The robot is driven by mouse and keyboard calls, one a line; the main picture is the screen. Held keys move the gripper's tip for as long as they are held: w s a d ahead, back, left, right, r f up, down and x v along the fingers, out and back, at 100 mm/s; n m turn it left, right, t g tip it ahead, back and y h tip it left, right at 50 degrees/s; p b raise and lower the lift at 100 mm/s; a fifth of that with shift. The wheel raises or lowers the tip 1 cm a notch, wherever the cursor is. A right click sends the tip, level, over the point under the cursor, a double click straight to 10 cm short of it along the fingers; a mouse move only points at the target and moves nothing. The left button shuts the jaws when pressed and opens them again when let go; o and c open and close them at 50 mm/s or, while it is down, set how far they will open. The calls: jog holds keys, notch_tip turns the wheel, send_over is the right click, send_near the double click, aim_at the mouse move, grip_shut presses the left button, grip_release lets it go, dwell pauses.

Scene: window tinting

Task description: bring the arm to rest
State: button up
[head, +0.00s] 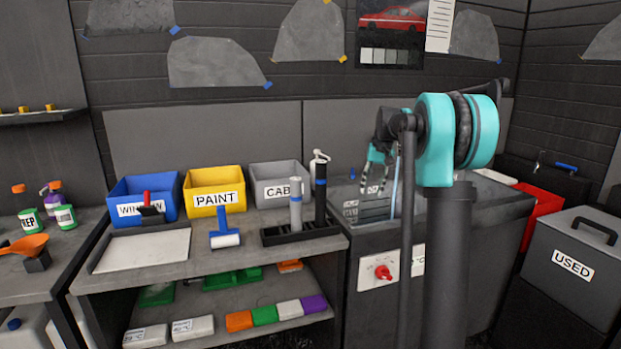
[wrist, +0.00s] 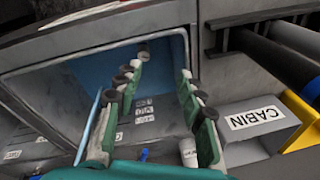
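My gripper (head: 375,172) hangs in front of the grey sink unit (head: 480,215), over its basin at the right of the workbench. In the wrist view its two green, dark-padded fingers (wrist: 165,66) stand apart with nothing between them. The basin (wrist: 60,95) lies below and beyond them in that view. My arm's column hides part of the sink unit in the head view.
The grey CABIN bin (head: 279,183), yellow PAINT bin (head: 215,191) and blue window bin (head: 145,195) stand on the bench left of the gripper. A rack (head: 300,234) holds upright tools near the sink. The USED box (head: 572,268) stands right.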

jog(key=s+f+t, duration=0.1)
jog(key=s+f, duration=0.6)
jog(key=s, duration=0.6)
jog(key=s+a+f+t+h, duration=0.1)
jog(key=s+f, duration=0.7)
jog(key=s, duration=0.6)
jog(key=s+a+f+n, duration=0.1)
jog(key=s+f, duration=0.6)
jog(key=s, duration=0.6)
jog(key=shift+s+a+f+t, duration=0.2)
jog(key=shift+s+a+t, duration=0.1)
jog(key=shift+t, duration=0.1)
